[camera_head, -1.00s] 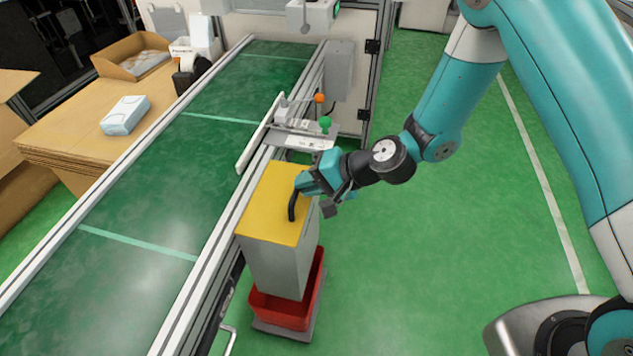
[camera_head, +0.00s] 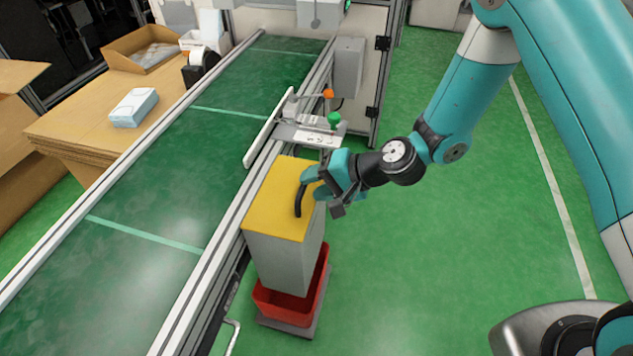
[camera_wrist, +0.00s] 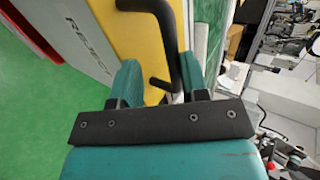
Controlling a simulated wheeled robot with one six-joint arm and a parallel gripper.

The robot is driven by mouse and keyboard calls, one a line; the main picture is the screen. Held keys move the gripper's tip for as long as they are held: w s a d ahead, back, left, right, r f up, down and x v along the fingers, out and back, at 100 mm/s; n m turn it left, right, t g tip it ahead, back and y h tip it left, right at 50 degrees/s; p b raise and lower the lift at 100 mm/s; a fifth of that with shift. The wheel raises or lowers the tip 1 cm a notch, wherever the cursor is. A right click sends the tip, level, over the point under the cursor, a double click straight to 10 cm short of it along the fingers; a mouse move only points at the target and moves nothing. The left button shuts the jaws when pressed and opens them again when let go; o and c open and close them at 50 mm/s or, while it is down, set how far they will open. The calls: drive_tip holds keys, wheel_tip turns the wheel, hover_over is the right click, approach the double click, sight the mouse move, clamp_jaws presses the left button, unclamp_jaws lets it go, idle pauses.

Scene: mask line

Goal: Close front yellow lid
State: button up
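The yellow lid (camera_head: 277,205) lies flat on top of the grey box (camera_head: 287,262) beside the conveyor, with no visible gap. A black bent handle (camera_head: 298,201) stands on the lid. My gripper (camera_head: 311,184) is at the handle, over the lid's right edge. In the wrist view, the yellow lid (camera_wrist: 133,42) is below the fingers. The black handle (camera_wrist: 165,45) reaches down between the two teal fingers of my gripper (camera_wrist: 161,83). The fingers are apart, with a gap on the handle's left side; the handle is nearer the right finger.
A red bin (camera_head: 290,299) stands under the box. The green conveyor (camera_head: 150,215) runs along the left. A bracket with orange and green knobs (camera_head: 333,119) is behind the lid. Cardboard and a tissue box (camera_head: 133,107) are at far left. Green floor at right is open.

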drive_tip(key=p+v, duration=0.1)
drive_tip(key=v, duration=1.6)
drive_tip(key=shift+d+p, duration=0.15)
drive_tip(key=shift+p, duration=0.25)
drive_tip(key=shift+s+r, duration=0.15)
drive_tip(key=s+a+r+n+g+h, duration=0.25)
drive_tip(key=s+r+n+h, duration=0.35)
drive_tip(key=s+r+n, duration=0.75)
drive_tip(key=s+r+m+p, duration=0.2)
drive_tip(key=s+r+p, duration=0.1)
drive_tip(key=r+p, duration=1.4)
drive_tip(key=shift+s+d+r+m+g, duration=0.15)
drive_tip(key=shift+d+r+m+g, duration=0.25)
drive_tip(key=shift+r, duration=0.5)
